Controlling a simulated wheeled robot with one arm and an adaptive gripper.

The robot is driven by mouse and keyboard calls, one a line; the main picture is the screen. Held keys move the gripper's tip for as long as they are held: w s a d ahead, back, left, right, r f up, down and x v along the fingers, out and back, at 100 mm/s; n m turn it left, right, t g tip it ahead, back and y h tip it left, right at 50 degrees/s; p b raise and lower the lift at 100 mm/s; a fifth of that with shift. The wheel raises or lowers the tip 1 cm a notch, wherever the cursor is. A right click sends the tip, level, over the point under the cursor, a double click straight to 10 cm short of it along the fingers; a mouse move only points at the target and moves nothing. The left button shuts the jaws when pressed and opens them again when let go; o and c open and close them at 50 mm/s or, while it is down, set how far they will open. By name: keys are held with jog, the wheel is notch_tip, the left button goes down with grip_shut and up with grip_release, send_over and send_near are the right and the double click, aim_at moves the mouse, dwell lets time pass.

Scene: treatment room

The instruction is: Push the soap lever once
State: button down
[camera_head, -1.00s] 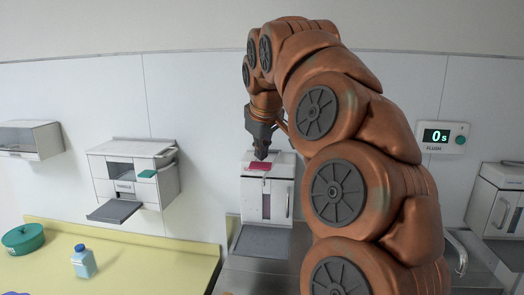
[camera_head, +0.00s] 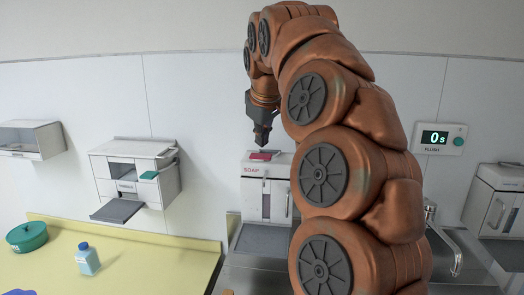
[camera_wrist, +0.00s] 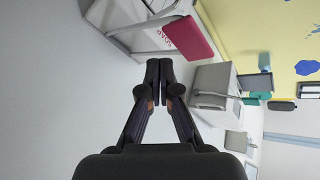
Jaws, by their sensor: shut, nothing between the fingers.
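The soap dispenser (camera_head: 277,203) is a white wall box marked SOAP, above the sink counter. Its red lever (camera_head: 260,156) sticks out at the top front, above the label, and lies about level. My gripper (camera_head: 262,146) points down with its fingers together and empty, just above the lever. In the wrist view the closed fingertips (camera_wrist: 158,66) are beside the red lever (camera_wrist: 189,38) with a small gap in the picture. I cannot tell the exact clearance.
A towel dispenser (camera_head: 172,186) hangs to the left, above a yellow counter (camera_head: 150,261) with a blue bottle (camera_head: 87,261) and a green pot (camera_head: 26,237). A faucet (camera_head: 445,240) and a flush timer panel (camera_head: 440,138) reading 0s are on the right.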

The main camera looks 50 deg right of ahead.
jog(key=r+p, duration=0.2)
jog(key=r, duration=0.1)
jog(key=d+r, duration=0.1)
jog(key=r, duration=0.1)
jog(key=shift+w+p, duration=0.35)
jog(key=shift+p, duration=0.05)
jog(key=shift+f, duration=0.1)
dwell(0.8)
jog(key=s+a+f+n+g+y+b, duration=0.1)
jog(key=s+a+f, duration=0.1)
jog(key=a+f, duration=0.75)
jog(key=s+a+f+n+g+y, duration=0.15)
jog(key=a+f, duration=0.45)
jog(key=a, duration=0.6)
jog(key=s+a+f+m+g, duration=0.1)
jog(key=s+a+f, duration=0.4)
jog(key=s+f, duration=0.5)
jog(key=s+a+f+m+g+y, duration=0.1)
jog(key=s+a+f+g, duration=0.2)
jog(key=s+f, duration=0.7)
jog(key=a+b, duration=0.1)
jog(key=a, duration=0.1)
jog(key=shift+a, duration=0.4)
jog(key=shift+f+m+y, duration=0.1)
jog(key=shift+m+y, duration=0.15)
